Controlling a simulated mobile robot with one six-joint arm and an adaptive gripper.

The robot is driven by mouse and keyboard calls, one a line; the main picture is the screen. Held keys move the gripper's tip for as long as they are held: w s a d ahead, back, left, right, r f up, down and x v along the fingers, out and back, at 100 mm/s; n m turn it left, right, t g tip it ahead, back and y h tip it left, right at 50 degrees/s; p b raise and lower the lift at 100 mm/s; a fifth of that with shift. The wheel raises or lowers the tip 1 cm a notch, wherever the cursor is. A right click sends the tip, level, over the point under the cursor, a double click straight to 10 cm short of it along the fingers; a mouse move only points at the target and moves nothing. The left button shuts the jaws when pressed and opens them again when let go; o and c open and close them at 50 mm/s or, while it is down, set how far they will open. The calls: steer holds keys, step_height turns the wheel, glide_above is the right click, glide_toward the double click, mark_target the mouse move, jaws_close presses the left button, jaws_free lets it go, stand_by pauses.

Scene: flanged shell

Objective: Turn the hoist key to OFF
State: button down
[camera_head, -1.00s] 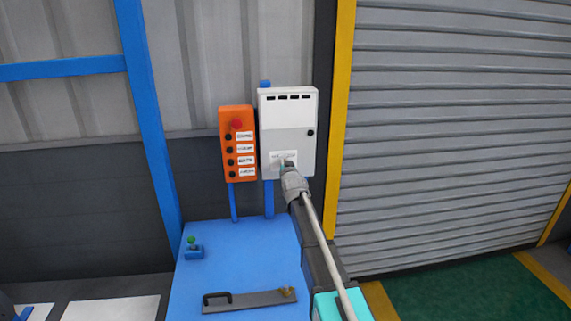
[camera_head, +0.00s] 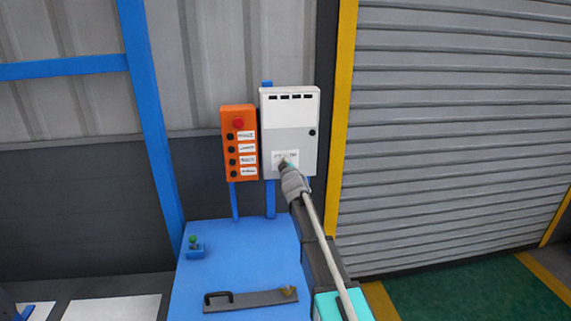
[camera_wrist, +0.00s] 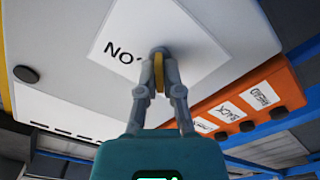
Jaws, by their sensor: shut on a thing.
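The label (camera_wrist: 122,30) shows letters that look like "NO" in the wrist view; the rest is hidden behind my fingers. In the head view my gripper (camera_head: 287,162) reaches the label low on the control box (camera_head: 291,120). The key is too small to make out there, so its angle cannot be told.
An orange button box (camera_head: 239,143) with a red button hangs just left of the control box; it shows in the wrist view too (camera_wrist: 285,87). A blue table (camera_head: 235,250) below holds a bar with a handle (camera_head: 252,300) and a green-topped item (camera_head: 194,247). A roller shutter (camera_head: 450,120) stands right.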

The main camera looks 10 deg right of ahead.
steer(key=shift+w+d+n, duration=0.1)
steer(key=shift+n, duration=0.2)
steer(key=c, duration=0.9)
jaws_free()
steer(key=shift+o, duration=0.5)
steer(key=shift+w+f, duration=0.1)
steer(key=s, duration=1.2)
steer(key=shift+s, duration=0.1)
